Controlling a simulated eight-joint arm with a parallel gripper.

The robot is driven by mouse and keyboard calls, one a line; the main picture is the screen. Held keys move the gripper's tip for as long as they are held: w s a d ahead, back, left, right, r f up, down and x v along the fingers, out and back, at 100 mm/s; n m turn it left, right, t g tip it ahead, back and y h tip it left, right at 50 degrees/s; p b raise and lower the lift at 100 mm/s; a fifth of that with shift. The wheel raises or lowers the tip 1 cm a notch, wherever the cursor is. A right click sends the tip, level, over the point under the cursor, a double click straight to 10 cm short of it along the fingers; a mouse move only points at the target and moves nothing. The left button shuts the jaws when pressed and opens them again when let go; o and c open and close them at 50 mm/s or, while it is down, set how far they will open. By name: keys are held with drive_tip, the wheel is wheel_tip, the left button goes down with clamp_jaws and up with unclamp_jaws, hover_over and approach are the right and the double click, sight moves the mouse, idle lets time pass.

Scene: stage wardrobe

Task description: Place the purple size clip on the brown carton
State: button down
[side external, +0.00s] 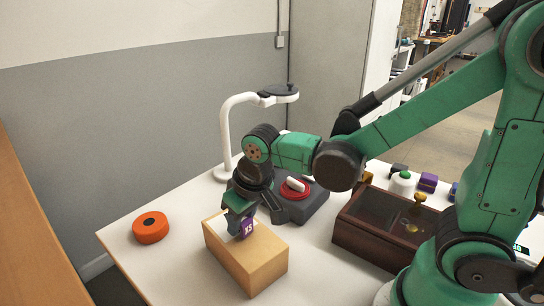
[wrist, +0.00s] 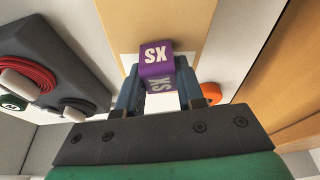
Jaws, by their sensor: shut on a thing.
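The purple size clip (side external: 247,228) is a small block with white letters on its faces. It is held between the fingers of my gripper (side external: 238,222), over the top of the brown carton (side external: 252,262). In the wrist view the clip (wrist: 156,57) sits between the blue fingertips of my gripper (wrist: 158,88), with the tan carton top (wrist: 130,20) behind it. A white patch shows on the carton top beside the clip. I cannot tell whether the clip touches the carton; the fingers partly hide its underside.
An orange round roll (side external: 150,228) lies left of the carton on the white table (side external: 175,270). A grey device with a red ring (side external: 296,192) stands behind the carton, near a white lamp (side external: 228,140). A dark wooden box (side external: 380,228) stands to the right.

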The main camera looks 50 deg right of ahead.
drive_tip(key=shift+f, duration=0.15)
drive_tip(key=c, duration=0.5)
unclamp_jaws()
drive_tip(key=shift+c, duration=0.2)
drive_tip(key=v, duration=1.2)
drive_tip(key=d+f+t, duration=0.3)
drive_tip(key=d+f, duration=0.2)
drive_tip(key=shift+s+t, duration=0.35)
drive_tip(key=shift+t, duration=0.05)
drive_tip(key=shift+f, duration=0.1)
